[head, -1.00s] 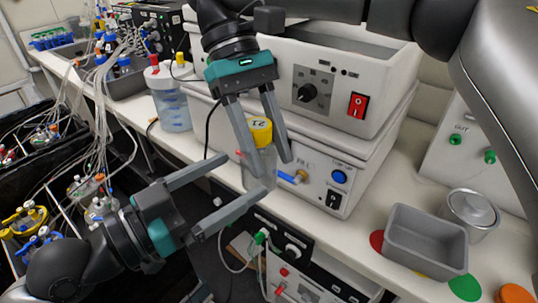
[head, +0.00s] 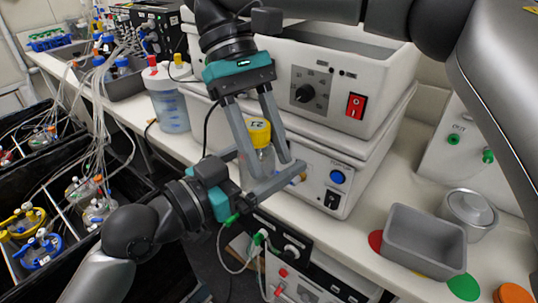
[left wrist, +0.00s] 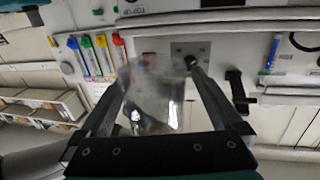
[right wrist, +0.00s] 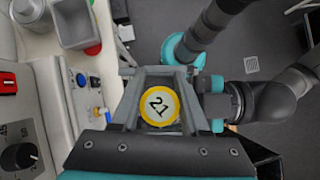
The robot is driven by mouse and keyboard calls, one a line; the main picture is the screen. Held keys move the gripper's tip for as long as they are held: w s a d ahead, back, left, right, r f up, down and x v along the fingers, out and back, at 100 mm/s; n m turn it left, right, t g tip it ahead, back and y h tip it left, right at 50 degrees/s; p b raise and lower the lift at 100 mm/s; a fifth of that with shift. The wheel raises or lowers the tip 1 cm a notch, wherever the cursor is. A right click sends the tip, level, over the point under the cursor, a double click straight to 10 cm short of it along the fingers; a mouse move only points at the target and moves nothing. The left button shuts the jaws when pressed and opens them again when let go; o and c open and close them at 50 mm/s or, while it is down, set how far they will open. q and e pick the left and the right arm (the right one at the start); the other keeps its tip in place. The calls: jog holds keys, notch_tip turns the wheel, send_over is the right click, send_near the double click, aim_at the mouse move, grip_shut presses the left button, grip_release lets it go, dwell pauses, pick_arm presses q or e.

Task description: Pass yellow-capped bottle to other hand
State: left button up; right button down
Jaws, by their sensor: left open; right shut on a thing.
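The yellow-capped bottle (head: 259,133) is upright and clear-walled, with a number on its cap. My right gripper (head: 269,168) reaches down from above and is shut on it. In the right wrist view the yellow cap (right wrist: 159,105) faces the camera between the fingers. My left gripper (head: 268,163) comes in from the lower left, open, its fingers on either side of the bottle's body. In the left wrist view the clear bottle (left wrist: 153,95) stands between the spread fingers. Whether the left fingers touch it I cannot tell. Fingers partly hide the body in the head view.
A white device (head: 340,170) with knobs and switches stands close behind the bottle. A grey tray (head: 425,238) and a metal container (head: 468,208) are on the bench at right. Black bins with tubing (head: 60,190) lie lower left.

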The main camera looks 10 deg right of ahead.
pick_arm(q)
jog(key=shift+w+a, duration=0.15)
jog(key=c, duration=1.4)
jog(key=shift+c, duration=0.9)
pick_arm(e)
jog(key=c, duration=0.9)
grip_release()
jog(key=shift+s, duration=0.1)
jog(key=o, duration=0.6)
jog(key=shift+v, duration=3.75)
